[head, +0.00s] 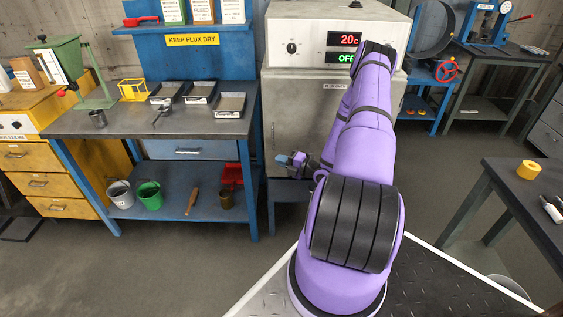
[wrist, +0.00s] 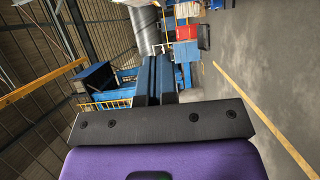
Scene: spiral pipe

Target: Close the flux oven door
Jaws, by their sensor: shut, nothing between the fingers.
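The flux oven (head: 310,45) stands behind my arm, a light grey cabinet with a dial and a lit display on its upper box. Its grey door (head: 300,115), labelled "FLUX OVEN", faces me below the box. My arm hides the right part of the door, and I cannot tell whether it is flush or slightly ajar. My gripper (head: 283,160) is low in front of the door's lower left part; I cannot tell whether it touches. In the wrist view the two blue-padded fingers (wrist: 155,77) are together, with nothing between them.
A workbench (head: 150,127) with trays and a lower shelf of buckets stands left of the oven. A dark table (head: 530,190) stands at the right. A blue cart (head: 420,105) is right of the oven. Floor (head: 190,265) is clear in front of the workbench.

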